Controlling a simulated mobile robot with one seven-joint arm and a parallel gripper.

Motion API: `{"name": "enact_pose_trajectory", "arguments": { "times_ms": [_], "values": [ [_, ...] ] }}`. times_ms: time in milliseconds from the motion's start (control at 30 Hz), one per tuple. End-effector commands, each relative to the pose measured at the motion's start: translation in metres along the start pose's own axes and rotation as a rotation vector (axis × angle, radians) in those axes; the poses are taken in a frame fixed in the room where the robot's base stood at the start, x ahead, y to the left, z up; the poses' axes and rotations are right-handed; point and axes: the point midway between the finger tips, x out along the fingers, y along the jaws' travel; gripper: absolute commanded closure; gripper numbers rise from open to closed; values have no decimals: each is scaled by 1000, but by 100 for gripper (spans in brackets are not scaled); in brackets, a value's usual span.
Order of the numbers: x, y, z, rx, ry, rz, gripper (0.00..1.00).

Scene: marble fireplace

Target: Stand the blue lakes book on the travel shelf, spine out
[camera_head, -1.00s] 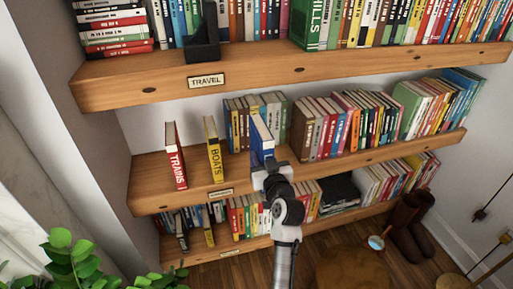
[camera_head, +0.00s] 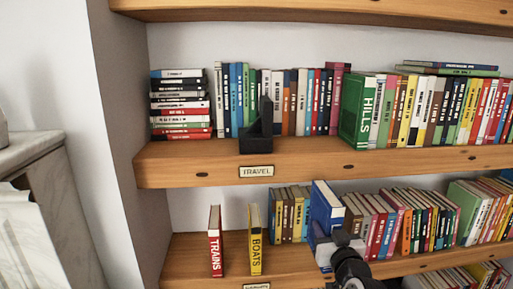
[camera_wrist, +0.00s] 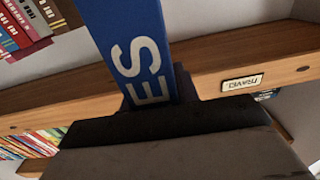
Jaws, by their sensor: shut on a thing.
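My gripper (camera_head: 326,244) is shut on the blue book (camera_head: 325,207), which stands roughly upright in it, in front of the middle shelf. In the wrist view the blue book (camera_wrist: 135,50) fills the centre, with the white letters "ES" on its spine; the rest of the title is hidden. The travel shelf (camera_head: 205,165) is the one above, with a "TRAVEL" label (camera_head: 256,171) on its front edge. The label also shows in the wrist view (camera_wrist: 242,82). The book is below and to the right of that label in the head view.
A black bookend (camera_head: 257,135) stands on the travel shelf beside a row of books. A flat stack (camera_head: 180,105) lies at its left. A green HILLS book (camera_head: 362,110) stands farther right. The red TRAINS book (camera_head: 215,243) and yellow BOATS book (camera_head: 254,240) stand below.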

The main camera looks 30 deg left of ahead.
Motion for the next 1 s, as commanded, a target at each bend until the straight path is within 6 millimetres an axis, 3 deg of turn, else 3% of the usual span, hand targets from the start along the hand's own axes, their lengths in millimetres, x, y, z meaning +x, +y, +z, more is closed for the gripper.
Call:
{"name": "enact_pose_trajectory", "arguments": {
  "times_ms": [33,567,767,1000],
  "values": [
    [2,6,-20,-7,11,-1,100],
    [10,41,-143,-5,8,-13,100],
    [4,50,-194,-5,8,-10,100],
    [-12,58,-269,-7,10,4,100]
  ]
}}
